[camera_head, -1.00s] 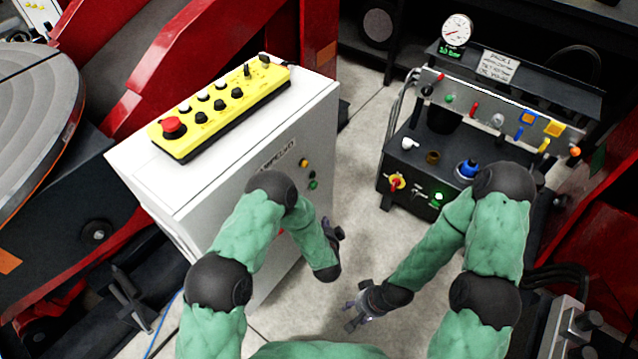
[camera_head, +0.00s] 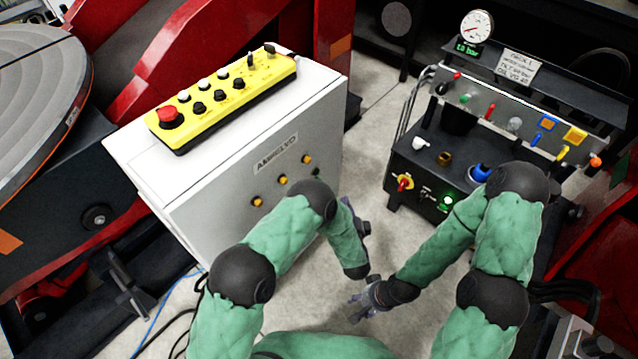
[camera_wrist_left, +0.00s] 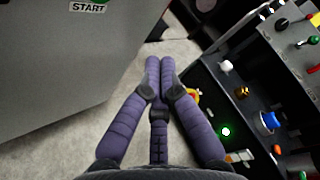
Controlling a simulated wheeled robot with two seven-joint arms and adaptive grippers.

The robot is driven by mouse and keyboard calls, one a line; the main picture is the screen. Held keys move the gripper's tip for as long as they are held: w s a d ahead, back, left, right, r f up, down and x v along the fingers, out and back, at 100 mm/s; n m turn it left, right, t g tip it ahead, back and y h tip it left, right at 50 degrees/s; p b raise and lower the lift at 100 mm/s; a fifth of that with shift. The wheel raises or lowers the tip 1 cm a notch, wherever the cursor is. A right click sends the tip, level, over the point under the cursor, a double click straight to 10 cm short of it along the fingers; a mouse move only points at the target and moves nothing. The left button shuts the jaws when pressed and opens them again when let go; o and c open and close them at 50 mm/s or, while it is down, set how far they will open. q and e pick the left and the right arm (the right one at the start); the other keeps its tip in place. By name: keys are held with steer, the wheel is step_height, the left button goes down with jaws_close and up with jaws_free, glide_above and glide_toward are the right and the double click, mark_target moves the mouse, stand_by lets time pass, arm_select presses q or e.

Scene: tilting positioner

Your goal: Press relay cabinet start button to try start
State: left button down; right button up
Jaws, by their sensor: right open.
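The white relay cabinet (camera_head: 225,185) stands left of centre in the head view. Its front face carries orange lamps (camera_head: 283,180) and a small dark green button (camera_head: 316,172), partly hidden by my left arm. My right gripper (camera_head: 362,303) is lower, open and empty above the floor.
A yellow control box (camera_head: 222,98) with a red mushroom button (camera_head: 168,114) lies on the cabinet top. A black hydraulic unit (camera_head: 425,170) with a gauge (camera_head: 477,27) stands at the right. Bare floor (camera_head: 375,150) lies between it and the cabinet.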

arm_select(q)
steer(key=w+a, duration=0.5)
steer(key=a, duration=0.1)
steer(key=shift+a, duration=0.4)
steer(key=shift+a, duration=0.1)
stand_by(1.3)
steer(key=shift+w+a, duration=0.2)
steer(key=shift+a, duration=0.05)
steer(key=shift+w+a, duration=0.25)
steer(key=shift+a, duration=0.15)
stand_by(0.9)
steer(key=shift+d, duration=0.1)
steer(key=shift+s+d, duration=0.5)
steer(key=shift+d, duration=0.15)
steer(key=s+d, duration=0.1)
steer(key=d, duration=0.1)
steer(key=s+d, duration=0.2)
stand_by(0.7)
